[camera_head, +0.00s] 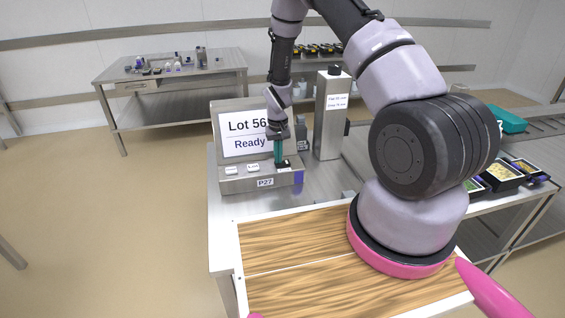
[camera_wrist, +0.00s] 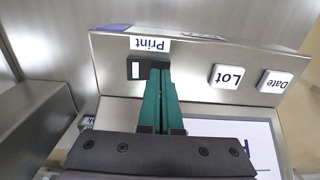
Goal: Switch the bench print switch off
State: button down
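The print switch (camera_wrist: 136,70) is a small black rocker with a white mark, under the upside-down "Print" label (camera_wrist: 149,44) in the wrist view. It sits on the steel control box (camera_head: 240,184), below the screen (camera_head: 245,134) reading "Lot 56" and "Ready". My gripper (camera_wrist: 160,74) has its two teal fingers together with nothing seen between them. Their tips are at the switch and cover part of it. Whether they touch it I cannot tell. In the head view my gripper (camera_head: 279,158) points down at the right part of the box.
White "Lot" (camera_wrist: 227,76) and "Date" (camera_wrist: 274,81) buttons sit beside the switch. A tall steel dispenser (camera_head: 329,125) stands right of the box. Black food trays (camera_head: 503,176) lie at the far right. A wooden board (camera_head: 300,240) lies in front.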

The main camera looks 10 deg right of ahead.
jog(key=shift+r, duration=3.5)
